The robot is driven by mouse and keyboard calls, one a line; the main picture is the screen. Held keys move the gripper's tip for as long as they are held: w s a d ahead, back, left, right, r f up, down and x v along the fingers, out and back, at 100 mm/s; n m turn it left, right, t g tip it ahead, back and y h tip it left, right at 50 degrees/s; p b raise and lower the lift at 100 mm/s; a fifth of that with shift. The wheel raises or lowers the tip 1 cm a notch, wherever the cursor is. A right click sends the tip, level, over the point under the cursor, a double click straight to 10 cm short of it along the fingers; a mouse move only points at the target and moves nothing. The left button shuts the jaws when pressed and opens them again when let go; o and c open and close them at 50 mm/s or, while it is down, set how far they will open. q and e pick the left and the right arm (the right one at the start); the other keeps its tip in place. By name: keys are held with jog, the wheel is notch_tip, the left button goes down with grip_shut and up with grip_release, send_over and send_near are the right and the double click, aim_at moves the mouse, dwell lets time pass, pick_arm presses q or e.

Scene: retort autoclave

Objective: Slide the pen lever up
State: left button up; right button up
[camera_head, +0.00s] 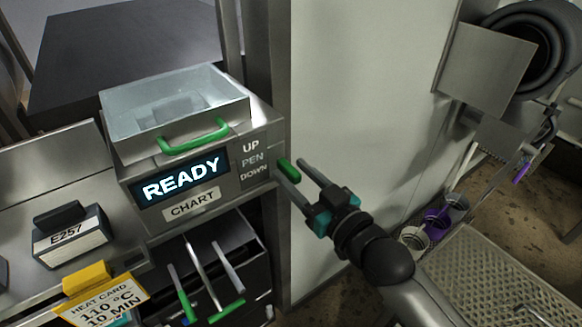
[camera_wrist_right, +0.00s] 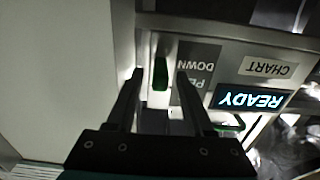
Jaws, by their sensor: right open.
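The pen lever (camera_head: 289,170) is a small green handle on the right side of the recorder box, beside the UP / PEN / DOWN label (camera_head: 253,160). In the right wrist view, where the writing is upside down, the lever (camera_wrist_right: 161,74) stands beside the word DOWN. My right gripper (camera_head: 291,168) is open, with one finger on each side of the lever. In the wrist view the gripper (camera_wrist_right: 160,80) shows gaps between the lever and both fingers. My left gripper is not in view.
The box has a lit READY display (camera_head: 181,178) and a clear lid with a green handle (camera_head: 194,137). Green-ended rods (camera_head: 228,268) stand below it. A pale wall panel (camera_head: 350,110) is right of the lever. A yellow heat card (camera_head: 102,302) is at lower left.

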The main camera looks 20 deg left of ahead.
jog(key=shift+w+a, duration=0.45)
jog(key=shift+a, duration=0.15)
grip_shut()
dwell(1.2)
